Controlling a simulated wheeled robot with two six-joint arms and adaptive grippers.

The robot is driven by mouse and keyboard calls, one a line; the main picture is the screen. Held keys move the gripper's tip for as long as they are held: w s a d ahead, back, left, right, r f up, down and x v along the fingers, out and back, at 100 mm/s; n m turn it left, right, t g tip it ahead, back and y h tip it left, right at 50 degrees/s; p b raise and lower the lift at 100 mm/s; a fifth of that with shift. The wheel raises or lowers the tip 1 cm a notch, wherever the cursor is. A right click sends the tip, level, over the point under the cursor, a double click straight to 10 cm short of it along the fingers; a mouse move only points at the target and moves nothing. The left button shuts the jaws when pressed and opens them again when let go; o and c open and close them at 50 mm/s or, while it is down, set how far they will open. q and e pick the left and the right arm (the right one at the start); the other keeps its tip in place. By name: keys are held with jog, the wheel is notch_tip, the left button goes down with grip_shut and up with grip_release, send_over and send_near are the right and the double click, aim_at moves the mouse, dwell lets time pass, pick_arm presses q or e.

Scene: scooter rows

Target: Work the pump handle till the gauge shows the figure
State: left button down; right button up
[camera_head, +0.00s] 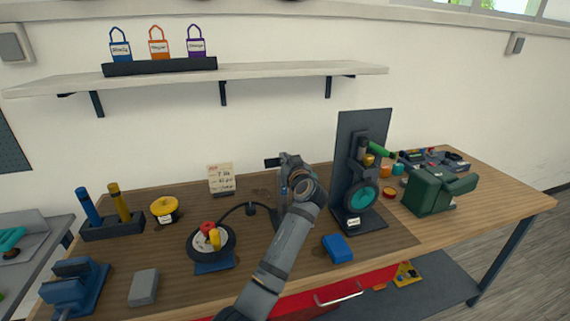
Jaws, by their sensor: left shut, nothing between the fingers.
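My left arm reaches up from the bottom middle, and its gripper (286,180) is at the middle of the bench, shut and empty; its fingertips are largely hidden by the wrist. A dark bar end (272,162) shows just left of the wrist; I cannot tell if it is the pump handle. The pump itself seems mostly hidden behind my arm. A black hose (237,208) runs from there to a small wheel (211,243) with a red and a yellow part on top. A written card (221,179) stands behind the hose. I cannot make out a gauge face. My right gripper is out of view.
Right of my arm stands a dark upright plate (348,140) with a machine and teal disc (363,196). A blue block (337,248) lies before it, a green vise (431,192) farther right. Left are a grey block (144,287), yellow roll (164,209) and handle rack (112,228).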

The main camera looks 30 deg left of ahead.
pick_arm(q)
jog(key=r+b+v, duration=0.2)
jog(key=b+v, duration=0.1)
jog(key=v, duration=0.8)
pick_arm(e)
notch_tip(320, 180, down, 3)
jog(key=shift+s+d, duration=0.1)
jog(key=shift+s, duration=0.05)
pick_arm(q)
jog(key=shift+w+a, duration=0.15)
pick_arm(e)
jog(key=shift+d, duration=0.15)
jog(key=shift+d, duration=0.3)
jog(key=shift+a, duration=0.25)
